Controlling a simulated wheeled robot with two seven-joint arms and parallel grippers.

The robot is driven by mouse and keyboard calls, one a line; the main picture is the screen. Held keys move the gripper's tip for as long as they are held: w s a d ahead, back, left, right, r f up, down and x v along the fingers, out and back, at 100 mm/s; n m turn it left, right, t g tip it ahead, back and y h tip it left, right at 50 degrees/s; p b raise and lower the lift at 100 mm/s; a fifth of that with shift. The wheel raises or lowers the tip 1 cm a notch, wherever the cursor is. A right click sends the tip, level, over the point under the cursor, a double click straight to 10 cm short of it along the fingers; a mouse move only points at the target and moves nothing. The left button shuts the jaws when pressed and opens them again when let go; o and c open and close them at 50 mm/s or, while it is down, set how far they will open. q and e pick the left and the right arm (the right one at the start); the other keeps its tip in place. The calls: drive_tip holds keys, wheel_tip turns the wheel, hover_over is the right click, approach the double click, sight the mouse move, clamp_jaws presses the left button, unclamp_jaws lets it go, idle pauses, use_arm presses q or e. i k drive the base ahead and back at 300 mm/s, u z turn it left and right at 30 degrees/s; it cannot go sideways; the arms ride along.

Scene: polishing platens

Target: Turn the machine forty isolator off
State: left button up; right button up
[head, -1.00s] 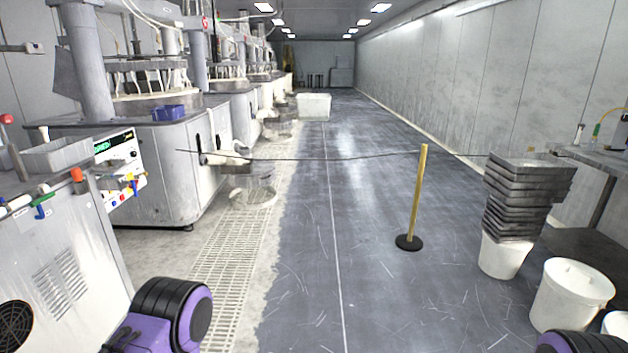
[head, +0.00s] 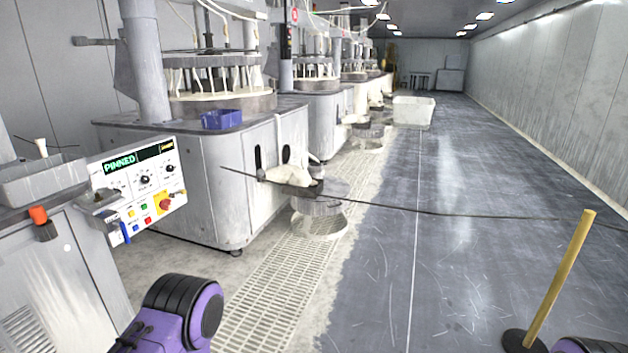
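A control panel (head: 146,188) stands at the left on the near machine. It has a green lit display reading "PINNED" (head: 120,162), several knobs, coloured buttons and a red rotary switch on a yellow plate (head: 164,202). That switch looks like an isolator, but I cannot read a machine number on it, and its position is too small to tell. Part of my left arm, purple and black, shows at the bottom left, below the panel and apart from it. A sliver of my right arm shows at the bottom right corner. Neither gripper's fingers are in the picture.
A polishing machine (head: 222,185) with a blue tray (head: 221,119) stands behind the panel. Floor grating (head: 275,290) lies beside the machines. The grey aisle (head: 385,270) is mostly clear.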

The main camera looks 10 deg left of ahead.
sight(165, 204)
drive_tip(key=u, duration=0.75)
drive_tip(key=i, duration=1.2)
drive_tip(key=u, duration=0.6)
drive_tip(key=i, duration=0.65)
drive_tip(key=z, duration=0.85)
drive_tip(key=i, duration=0.9)
drive_tip(key=u, duration=0.55)
drive_tip(key=i, duration=0.65)
drive_tip(key=u, duration=0.6)
